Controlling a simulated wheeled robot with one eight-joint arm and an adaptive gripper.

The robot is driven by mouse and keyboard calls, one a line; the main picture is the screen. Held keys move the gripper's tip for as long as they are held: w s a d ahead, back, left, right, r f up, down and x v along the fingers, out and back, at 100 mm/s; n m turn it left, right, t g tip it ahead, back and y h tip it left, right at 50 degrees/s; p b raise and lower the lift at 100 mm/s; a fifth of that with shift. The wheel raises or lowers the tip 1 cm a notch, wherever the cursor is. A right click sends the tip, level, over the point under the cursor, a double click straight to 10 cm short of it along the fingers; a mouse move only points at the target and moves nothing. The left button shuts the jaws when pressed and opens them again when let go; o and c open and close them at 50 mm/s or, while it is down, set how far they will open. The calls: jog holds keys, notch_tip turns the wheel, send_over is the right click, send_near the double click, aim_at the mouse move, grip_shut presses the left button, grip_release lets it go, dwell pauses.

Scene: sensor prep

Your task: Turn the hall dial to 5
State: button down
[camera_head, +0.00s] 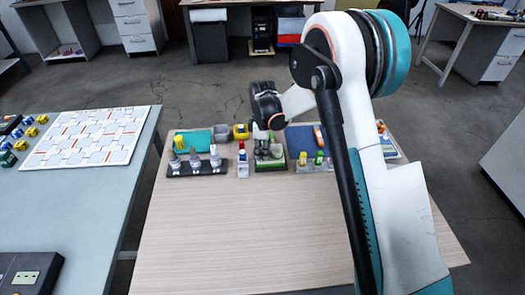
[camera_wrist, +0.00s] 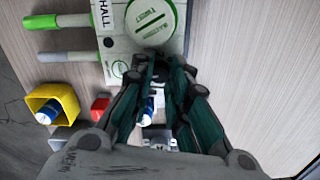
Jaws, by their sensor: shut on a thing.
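The hall unit (camera_head: 264,167) is a green and white box at the back middle of the wooden table. In the wrist view the hall unit (camera_wrist: 120,47) has a white top marked HALL and a round green-rimmed disc (camera_wrist: 154,18) with printed lettering. My gripper (camera_wrist: 155,58) points down at the lower edge of this top, beside the disc. Its dark fingertips are close together, shut on what seems to be the hall dial. The fingers hide most of the dial, and its setting cannot be read. In the head view my gripper (camera_head: 268,143) is over the hall unit.
A dark rack with grey pegs (camera_head: 196,167) stands left of the unit. A yellow cup (camera_wrist: 50,108) and a red block (camera_wrist: 99,109) are close by in the wrist view. A blue tray (camera_head: 309,139) lies to the right. The table's front (camera_head: 250,240) is clear.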

jog(key=c, duration=1.5)
grip_release()
notch_tip(320, 180, up, 12)
